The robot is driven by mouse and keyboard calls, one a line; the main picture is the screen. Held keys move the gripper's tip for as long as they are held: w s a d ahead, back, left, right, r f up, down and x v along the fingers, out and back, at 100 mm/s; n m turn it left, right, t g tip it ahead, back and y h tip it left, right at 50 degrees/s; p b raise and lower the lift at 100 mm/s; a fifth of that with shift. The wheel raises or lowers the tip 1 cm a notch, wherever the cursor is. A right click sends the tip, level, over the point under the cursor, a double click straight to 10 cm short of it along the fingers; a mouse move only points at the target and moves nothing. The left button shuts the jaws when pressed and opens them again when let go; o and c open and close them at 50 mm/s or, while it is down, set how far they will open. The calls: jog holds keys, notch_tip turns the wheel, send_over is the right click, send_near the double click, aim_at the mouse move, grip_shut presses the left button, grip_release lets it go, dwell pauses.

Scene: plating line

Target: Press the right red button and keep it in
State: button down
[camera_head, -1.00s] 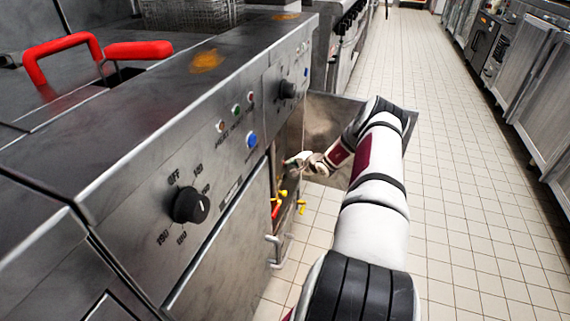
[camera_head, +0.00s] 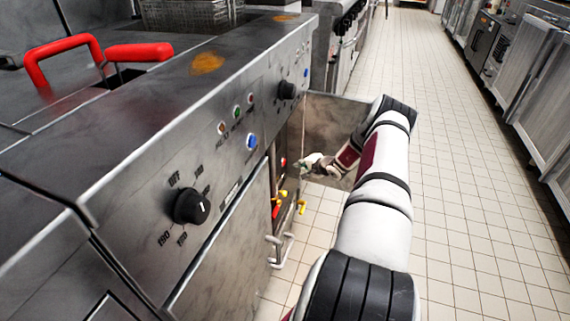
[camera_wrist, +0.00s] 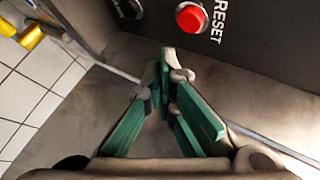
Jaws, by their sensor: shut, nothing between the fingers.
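A red button (camera_wrist: 190,17) on a dark panel is at the top of the wrist view, beside the word RESET. It also shows in the head view as a small red spot (camera_head: 283,162) inside the open fryer cabinet. My gripper (camera_wrist: 167,58) is shut and empty, its green fingers meeting just below the button in the wrist view. The fingertips look apart from the button. In the head view my gripper (camera_head: 302,165) is to the right of the button. Only one red button is clearly seen.
A round part (camera_wrist: 128,8) is cut off at the top left of the wrist view. Yellow valve handles (camera_head: 301,207) sit low in the cabinet. The open cabinet door (camera_head: 325,120) stands behind my arm. The tiled floor (camera_head: 460,200) to the right is clear.

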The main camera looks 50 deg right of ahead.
jog(key=shift+s+d, duration=0.25)
jog(key=shift+s, duration=0.4)
jog(key=shift+s+d, duration=0.25)
jog(key=shift+s, duration=0.4)
